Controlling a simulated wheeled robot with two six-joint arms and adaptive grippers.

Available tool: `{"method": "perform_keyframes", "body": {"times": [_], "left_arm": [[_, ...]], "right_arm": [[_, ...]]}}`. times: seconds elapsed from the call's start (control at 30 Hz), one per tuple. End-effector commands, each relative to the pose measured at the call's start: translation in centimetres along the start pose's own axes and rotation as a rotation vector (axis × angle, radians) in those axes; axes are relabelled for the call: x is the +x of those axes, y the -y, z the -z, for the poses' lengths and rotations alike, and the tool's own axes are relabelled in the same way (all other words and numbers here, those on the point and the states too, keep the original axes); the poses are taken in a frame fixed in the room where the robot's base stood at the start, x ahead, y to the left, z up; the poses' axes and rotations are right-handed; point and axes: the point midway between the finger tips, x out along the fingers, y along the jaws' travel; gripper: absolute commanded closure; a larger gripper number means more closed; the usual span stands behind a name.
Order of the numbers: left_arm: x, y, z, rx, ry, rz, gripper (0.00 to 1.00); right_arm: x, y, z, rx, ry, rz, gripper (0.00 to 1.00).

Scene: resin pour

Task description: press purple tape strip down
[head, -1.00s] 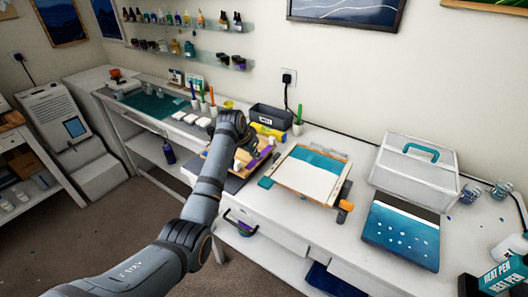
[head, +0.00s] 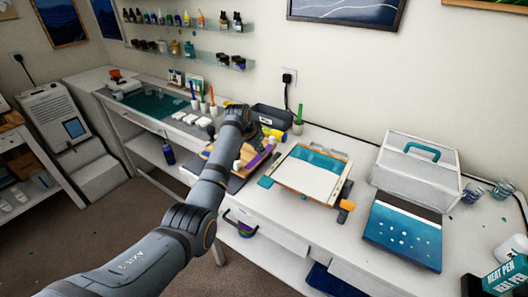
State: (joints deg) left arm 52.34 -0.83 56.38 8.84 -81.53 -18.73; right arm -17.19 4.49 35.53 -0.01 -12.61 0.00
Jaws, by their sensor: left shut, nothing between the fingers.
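The purple tape strip (head: 262,157) lies slanted along the right part of a wooden board (head: 222,157) on the white bench. My left gripper (head: 250,133) is just behind the strip's upper end, partly hidden by my own wrist. It is shut and empty. I cannot tell whether its fingertips touch the board or the strip. My right gripper is not in view.
A framed white and teal panel (head: 306,179) lies right of the board. A grey bin (head: 272,117) and a green-handled pot (head: 298,127) stand behind. A clear lidded box (head: 415,168) and a blue panel (head: 402,236) are farther right.

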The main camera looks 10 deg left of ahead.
Motion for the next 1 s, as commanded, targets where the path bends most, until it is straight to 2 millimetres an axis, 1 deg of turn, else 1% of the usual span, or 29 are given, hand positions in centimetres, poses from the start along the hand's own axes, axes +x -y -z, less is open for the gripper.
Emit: {"method": "perform_keyframes", "body": {"times": [0.1, 0.3, 0.6, 1.0], "left_arm": [[0.5, -0.1, 0.3, -0.001, 0.003, -0.002, 1.00], [1.0, 0.0, 1.3, -0.001, 0.003, -0.002, 1.00], [1.1, 0.0, 1.8, 0.000, 0.002, -0.001, 1.00], [2.0, 0.0, 3.4, 0.000, 0.002, -0.001, 1.00]], "right_arm": [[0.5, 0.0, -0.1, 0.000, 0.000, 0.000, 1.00], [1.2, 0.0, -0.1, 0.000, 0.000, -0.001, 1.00], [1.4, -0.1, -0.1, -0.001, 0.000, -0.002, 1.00], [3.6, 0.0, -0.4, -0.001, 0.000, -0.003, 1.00]]}}
